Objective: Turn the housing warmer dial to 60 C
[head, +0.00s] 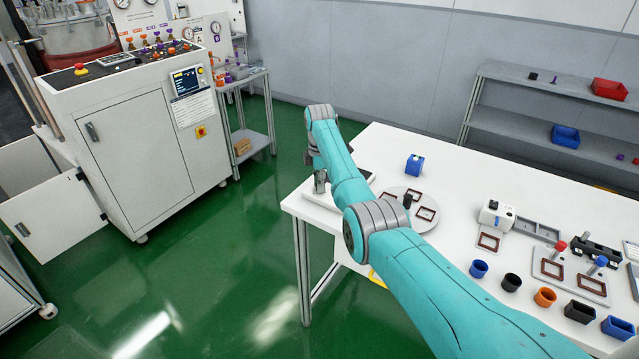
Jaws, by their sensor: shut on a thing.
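The housing warmer (331,196) appears as a low white box at the near left corner of the white table, partly covered by my arm. Its dial and any temperature marks cannot be made out. My gripper (320,184) points down at the left end of the warmer. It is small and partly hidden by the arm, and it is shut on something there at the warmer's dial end. The dial's angle is not visible.
A blue block-like holder (415,165) and a round grey plate (420,222) with dark red frames are right of the arm. Several coloured cups, including an orange one (545,297), line the front edge. A white cabinet (140,160) stands left across clear green floor.

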